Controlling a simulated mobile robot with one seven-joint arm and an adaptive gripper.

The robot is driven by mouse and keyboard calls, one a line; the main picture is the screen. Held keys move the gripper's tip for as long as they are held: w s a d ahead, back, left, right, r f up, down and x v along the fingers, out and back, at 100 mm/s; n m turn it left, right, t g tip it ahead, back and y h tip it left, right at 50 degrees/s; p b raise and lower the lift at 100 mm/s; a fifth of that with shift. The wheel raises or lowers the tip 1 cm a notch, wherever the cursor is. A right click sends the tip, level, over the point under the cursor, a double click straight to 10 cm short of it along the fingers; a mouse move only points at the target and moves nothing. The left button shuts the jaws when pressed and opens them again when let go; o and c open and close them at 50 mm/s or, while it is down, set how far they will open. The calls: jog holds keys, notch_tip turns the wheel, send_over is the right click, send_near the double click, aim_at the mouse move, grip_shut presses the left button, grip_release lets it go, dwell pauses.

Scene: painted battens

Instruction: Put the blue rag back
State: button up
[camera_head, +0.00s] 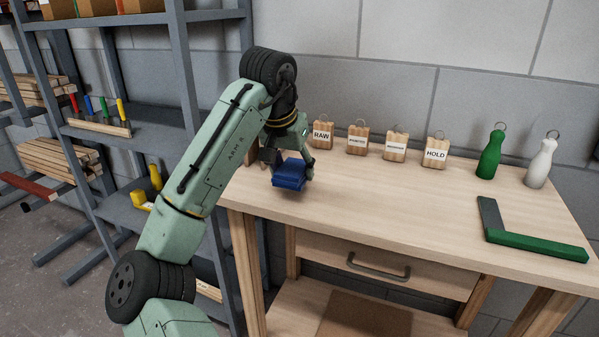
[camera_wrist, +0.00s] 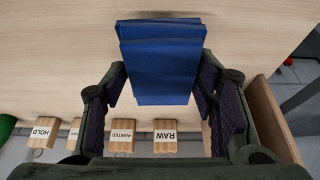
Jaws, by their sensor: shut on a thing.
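The blue rag (camera_head: 289,173) is a folded dark blue block of cloth. My gripper (camera_head: 288,168) is shut on it near the left end of the wooden workbench (camera_head: 400,205). In the wrist view the rag (camera_wrist: 161,62) sits between the two fingers of my gripper (camera_wrist: 163,90), with bench wood behind it. I cannot tell whether the rag touches the bench top or hangs just above it.
Wooden tag blocks marked RAW (camera_head: 321,135), HOLD (camera_head: 435,152) and others stand along the bench's back. A green bottle (camera_head: 490,158), a white bottle (camera_head: 540,165) and a green-handled square (camera_head: 535,243) are at right. A grey shelf rack (camera_head: 187,80) stands left. The bench's middle is clear.

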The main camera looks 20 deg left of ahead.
aim_at(299, 175)
jog(key=shift+w+d, duration=0.2)
jog(key=shift+w, duration=0.55)
jog(key=shift+w+d+p, duration=0.1)
jog(key=shift+w+p, duration=0.25)
jog(key=shift+w, duration=0.15)
notch_tip(299, 175, down, 3)
jog(key=shift+f+p, duration=0.2)
jog(key=shift+p, duration=0.15)
jog(key=shift+w+f, duration=0.1)
jog(key=shift+f, duration=0.05)
jog(key=shift+f, duration=0.2)
jog(key=o, duration=1.1)
jog(key=b+v, duration=0.1)
jog(key=v, duration=1.1)
jog(key=shift+r, duration=0.2)
